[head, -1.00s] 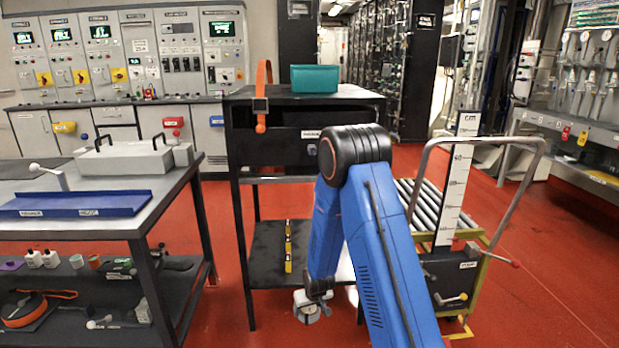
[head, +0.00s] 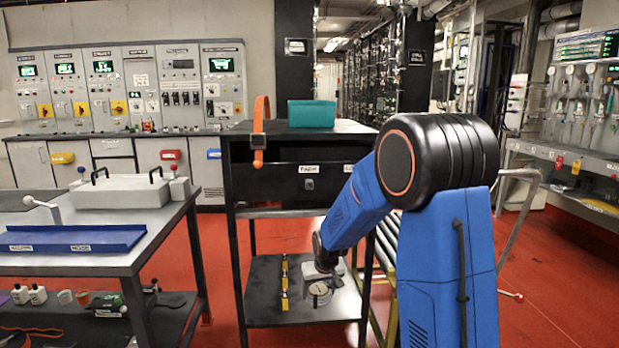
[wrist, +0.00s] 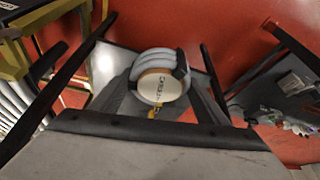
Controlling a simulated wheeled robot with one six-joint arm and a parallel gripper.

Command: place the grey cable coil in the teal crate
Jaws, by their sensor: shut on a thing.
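The grey cable coil (wrist: 158,62) has a white label and sits between the dark fingers of my gripper (wrist: 158,72) in the wrist view. My gripper (head: 322,268) is shut on the coil (head: 318,292). In the head view they show in front of or over the cart's lower shelf; whether the coil touches the shelf I cannot tell. The teal crate (head: 311,114) stands on the top of the black cart (head: 345,127), well above my gripper. The inside of the crate is hidden from this low angle.
An orange strap (head: 260,118) hangs over the cart's top, left of the crate. A yellow and black strip (head: 285,283) lies on the lower shelf. A workbench (head: 165,232) stands left. A roller trolley (head: 385,265) stands right, partly behind my arm.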

